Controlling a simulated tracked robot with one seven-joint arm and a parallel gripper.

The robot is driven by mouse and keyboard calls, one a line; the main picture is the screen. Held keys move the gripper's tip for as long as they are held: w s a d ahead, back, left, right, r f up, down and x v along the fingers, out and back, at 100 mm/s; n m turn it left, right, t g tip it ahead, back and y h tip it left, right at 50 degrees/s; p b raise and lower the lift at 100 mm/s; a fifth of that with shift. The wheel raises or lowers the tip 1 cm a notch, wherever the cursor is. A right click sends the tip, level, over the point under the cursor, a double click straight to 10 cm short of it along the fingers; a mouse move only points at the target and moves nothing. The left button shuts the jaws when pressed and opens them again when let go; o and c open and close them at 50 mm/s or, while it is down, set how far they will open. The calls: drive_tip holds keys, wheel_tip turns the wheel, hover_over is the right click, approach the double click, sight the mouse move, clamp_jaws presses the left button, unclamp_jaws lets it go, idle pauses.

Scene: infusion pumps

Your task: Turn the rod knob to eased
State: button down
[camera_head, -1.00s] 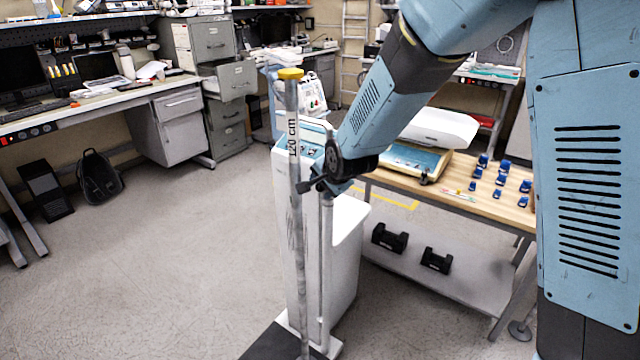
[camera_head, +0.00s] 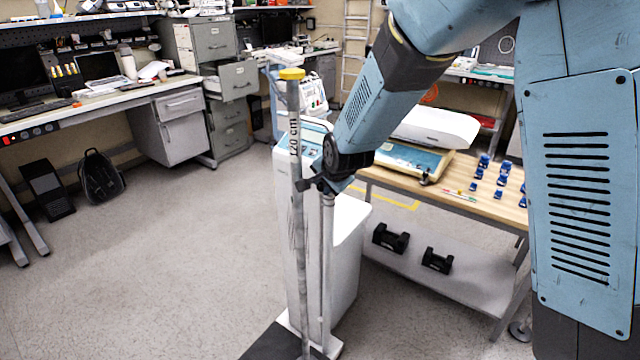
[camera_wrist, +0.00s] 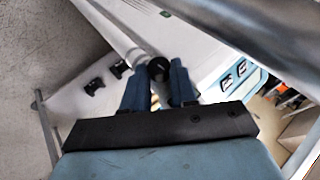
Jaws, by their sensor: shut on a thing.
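A tall grey rod (camera_head: 296,225) with a yellow cap (camera_head: 291,74) and a "cm" marking stands upright in the head view. It rises beside a white pump-like stand (camera_head: 343,255). The round black rod knob (camera_wrist: 158,69) shows between my fingertips in the wrist view, in front of the pale rods. My gripper (camera_wrist: 160,78) has its two blue fingers on either side of the knob and is shut on it. In the head view my gripper (camera_head: 318,184) is at the rod, about mid-height, and the knob is hard to make out there. I cannot read the knob's setting.
A wooden table (camera_head: 455,200) with blue weights and a scale (camera_head: 412,157) stands close to the right of the stand. Black dumbbell-like blocks (camera_head: 390,238) lie on its lower shelf. The floor (camera_head: 160,270) to the left is free.

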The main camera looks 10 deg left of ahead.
sight(323, 185)
drive_tip(key=shift+r+h, duration=0.1)
drive_tip(key=shift+h, duration=0.2)
idle(0.4)
drive_tip(key=c, duration=0.9)
unclamp_jaws()
drive_tip(key=shift+r, duration=0.1)
drive_tip(key=shift+v, duration=6.25)
drive_tip(key=shift+s+d+r, duration=0.1)
drive_tip(key=shift+d+r, duration=0.05)
drive_tip(key=shift+r, duration=0.3)
